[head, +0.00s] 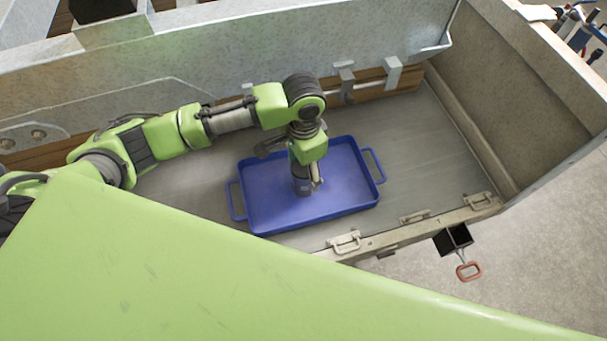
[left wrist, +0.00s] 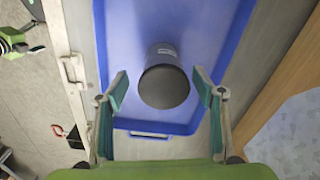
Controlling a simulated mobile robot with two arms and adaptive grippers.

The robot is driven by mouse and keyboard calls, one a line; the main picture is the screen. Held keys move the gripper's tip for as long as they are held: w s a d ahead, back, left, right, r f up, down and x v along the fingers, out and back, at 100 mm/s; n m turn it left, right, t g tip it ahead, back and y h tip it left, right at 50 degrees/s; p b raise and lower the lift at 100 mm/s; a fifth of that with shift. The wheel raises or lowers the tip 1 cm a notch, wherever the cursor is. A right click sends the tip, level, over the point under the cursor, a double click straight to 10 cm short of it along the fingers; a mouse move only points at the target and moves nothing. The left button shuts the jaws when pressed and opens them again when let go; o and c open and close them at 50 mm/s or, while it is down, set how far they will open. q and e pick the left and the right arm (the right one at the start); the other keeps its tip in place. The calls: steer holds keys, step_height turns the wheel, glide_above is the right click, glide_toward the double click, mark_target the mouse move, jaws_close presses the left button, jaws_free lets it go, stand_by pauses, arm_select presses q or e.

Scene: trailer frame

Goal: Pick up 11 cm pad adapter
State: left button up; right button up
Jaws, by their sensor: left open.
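The pad adapter (left wrist: 164,82) is a dark grey cylinder with a small pale label on its side. It stands in the blue tray (left wrist: 215,30). In the left wrist view, my left gripper (left wrist: 160,84) is open, with one finger pad on each side of the adapter. A gap shows between each pad and the adapter, and nothing is held. In the head view, the left gripper (head: 310,178) points down over the middle of the blue tray (head: 270,217) and partly hides the adapter (head: 302,188). My right gripper is out of view.
The tray lies on the grey metal trailer floor (head: 425,130), with free floor to its right. Metal side walls (head: 220,65) and a latched edge (head: 385,238) surround it. A red-handled part (head: 469,271) sits outside the latched edge.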

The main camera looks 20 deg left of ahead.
arm_select(q)
steer(key=shift+w+f, duration=0.1)
steer(key=shift+f, duration=0.6)
step_height(320, 180, down, 4)
steer(key=shift+w+a+f+p, duration=0.1)
steer(key=shift+f+p, duration=0.1)
steer(key=shift+p, duration=0.1)
steer(key=shift+f, duration=0.3)
steer(key=shift+c, duration=0.7)
jaws_close()
steer(key=shift+w+r, duration=0.1)
steer(key=shift+w, duration=0.05)
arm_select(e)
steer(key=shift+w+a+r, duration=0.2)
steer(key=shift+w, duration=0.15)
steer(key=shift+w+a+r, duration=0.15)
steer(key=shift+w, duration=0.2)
